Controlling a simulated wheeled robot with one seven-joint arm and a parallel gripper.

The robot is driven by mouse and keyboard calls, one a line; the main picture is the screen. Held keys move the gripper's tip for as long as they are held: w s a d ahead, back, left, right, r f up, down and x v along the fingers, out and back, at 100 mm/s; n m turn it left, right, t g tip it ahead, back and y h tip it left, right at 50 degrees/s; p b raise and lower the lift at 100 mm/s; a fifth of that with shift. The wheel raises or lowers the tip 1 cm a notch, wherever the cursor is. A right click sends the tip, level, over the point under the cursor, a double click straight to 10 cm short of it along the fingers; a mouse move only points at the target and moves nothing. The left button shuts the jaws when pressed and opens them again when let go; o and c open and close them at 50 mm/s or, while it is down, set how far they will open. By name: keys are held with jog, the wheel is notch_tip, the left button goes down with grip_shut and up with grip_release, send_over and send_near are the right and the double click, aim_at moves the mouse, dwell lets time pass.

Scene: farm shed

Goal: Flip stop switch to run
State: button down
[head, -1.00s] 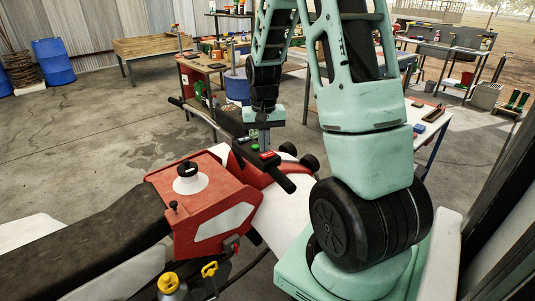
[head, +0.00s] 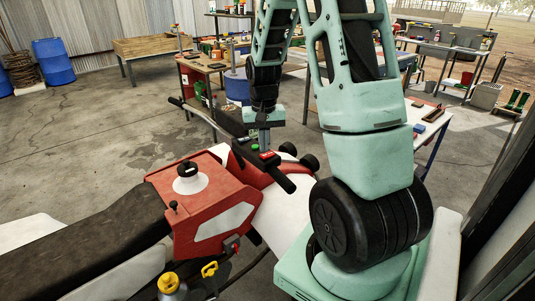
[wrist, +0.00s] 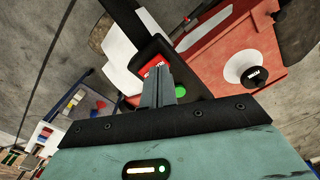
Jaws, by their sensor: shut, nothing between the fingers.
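A red switch (head: 270,155) with small white lettering sits on the black control housing of a handlebar on a red vehicle (head: 207,210). It also shows in the wrist view (wrist: 154,65), just beyond my fingertips. In the wrist view the closed fingers (wrist: 160,75) cover part of the switch. I cannot tell contact or the switch's position.
The black handgrip (head: 279,181) extends toward the camera. A white cap (head: 190,179) with a black knob stands on the red bodywork. A worktable (head: 440,114) is behind my arm at the right. Open concrete floor lies at the left.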

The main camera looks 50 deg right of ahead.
aim_at(264, 155)
jog(key=shift+f+b, duration=0.65)
jog(key=shift+f, duration=0.35)
dwell(0.4)
jog(key=shift+r, duration=0.2)
jog(key=shift+r+p, duration=3)
jog(key=shift+r, duration=0.4)
